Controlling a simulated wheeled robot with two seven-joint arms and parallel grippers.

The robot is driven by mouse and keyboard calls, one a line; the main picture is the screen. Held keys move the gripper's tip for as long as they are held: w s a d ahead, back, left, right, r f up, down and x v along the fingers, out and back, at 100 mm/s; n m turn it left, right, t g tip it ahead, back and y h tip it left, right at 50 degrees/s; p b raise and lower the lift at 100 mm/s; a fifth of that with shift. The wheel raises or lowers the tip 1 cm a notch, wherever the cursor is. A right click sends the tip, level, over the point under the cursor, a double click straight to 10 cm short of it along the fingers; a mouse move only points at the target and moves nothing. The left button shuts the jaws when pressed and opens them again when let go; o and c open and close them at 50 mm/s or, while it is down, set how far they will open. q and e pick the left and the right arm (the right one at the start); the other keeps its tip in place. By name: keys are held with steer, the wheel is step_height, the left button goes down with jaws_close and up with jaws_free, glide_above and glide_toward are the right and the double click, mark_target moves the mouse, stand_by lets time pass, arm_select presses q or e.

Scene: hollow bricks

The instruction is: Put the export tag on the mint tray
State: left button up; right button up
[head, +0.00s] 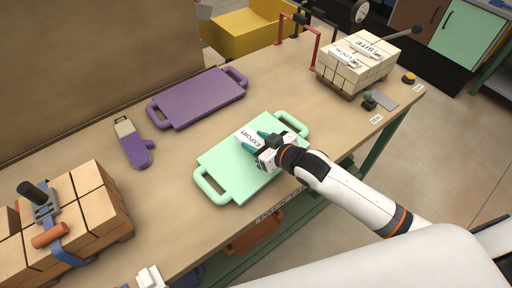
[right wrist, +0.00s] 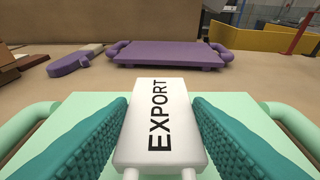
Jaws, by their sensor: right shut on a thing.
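The export tag (right wrist: 160,118) is a white block with "EXPORT" in black letters. My right gripper (head: 265,142) is shut on it, with teal fingers on both sides of the tag in the right wrist view. The tag also shows in the head view (head: 246,138) over the mint tray (head: 228,172), a pale green board with a loop handle at each end. I cannot tell whether the tag touches the tray surface. My left gripper (head: 150,278) shows only as a small white part at the bottom edge, and its jaws are not clear.
Tan bricks (head: 97,205) with a blue strapping tool stand at left. Pale bricks (head: 350,68) with "LOCAL" and "SITE" tags stand at back right. Bare table lies around the mint tray.

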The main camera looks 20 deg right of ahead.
steer(key=shift+f, duration=1.4)
steer(key=shift+f, duration=0.15)
steer(key=o, duration=1)
steer(key=shift+r, duration=0.25)
steer(key=v, duration=1)
steer(key=shift+s+d+b, duration=0.1)
steer(key=shift+s+b, duration=0.25)
steer(key=shift+b, duration=0.05)
steer(key=shift+s+d+r, duration=0.25)
steer(key=shift+s+r, duration=0.15)
steer(key=shift+s, duration=0.1)
